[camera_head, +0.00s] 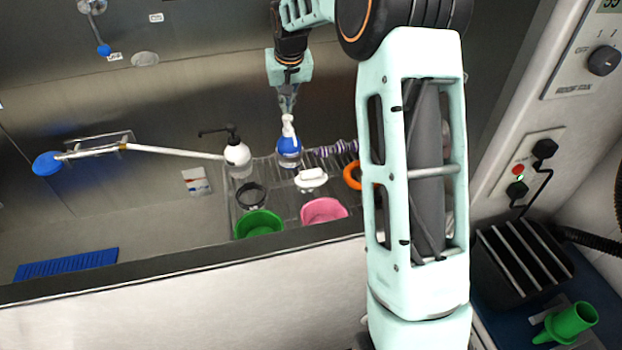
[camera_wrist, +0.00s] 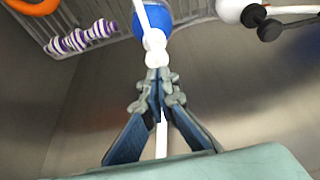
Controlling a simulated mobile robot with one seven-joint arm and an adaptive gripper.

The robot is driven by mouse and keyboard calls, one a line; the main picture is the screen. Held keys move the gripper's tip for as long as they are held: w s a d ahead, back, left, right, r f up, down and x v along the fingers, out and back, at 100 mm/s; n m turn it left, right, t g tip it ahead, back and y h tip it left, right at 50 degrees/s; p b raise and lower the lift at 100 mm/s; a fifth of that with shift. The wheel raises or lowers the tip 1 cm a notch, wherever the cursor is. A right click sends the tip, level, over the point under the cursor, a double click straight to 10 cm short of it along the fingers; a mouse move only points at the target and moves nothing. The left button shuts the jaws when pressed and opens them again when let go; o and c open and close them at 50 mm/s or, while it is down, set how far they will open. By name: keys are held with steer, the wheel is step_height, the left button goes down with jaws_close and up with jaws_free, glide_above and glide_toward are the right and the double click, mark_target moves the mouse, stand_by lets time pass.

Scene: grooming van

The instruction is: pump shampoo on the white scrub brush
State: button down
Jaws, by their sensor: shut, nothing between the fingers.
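A blue bottle with a white pump top (camera_head: 289,150) stands upright on the wire rack. It also shows at the top of the wrist view (camera_wrist: 155,42). My gripper (camera_head: 287,106) is shut and empty, pointing down just above the pump top; in the wrist view its fingertips (camera_wrist: 158,75) are together close to the pump head. I cannot tell whether they touch it. A white object that looks like the scrub brush (camera_head: 311,179) lies on the rack in front of the blue bottle, slightly right. A white bottle with a black pump (camera_head: 237,156) stands to the left.
The wire rack (camera_head: 283,200) also holds a green bowl (camera_head: 259,223), a pink bowl (camera_head: 324,211), a black round item (camera_head: 250,194), an orange ring (camera_head: 352,175) and a purple-striped toy (camera_head: 337,149). A long-handled blue-headed brush (camera_head: 145,148) extends left.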

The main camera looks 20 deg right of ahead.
step_height(320, 180, up, 6)
steer(key=p, duration=0.4)
stand_by(0.5)
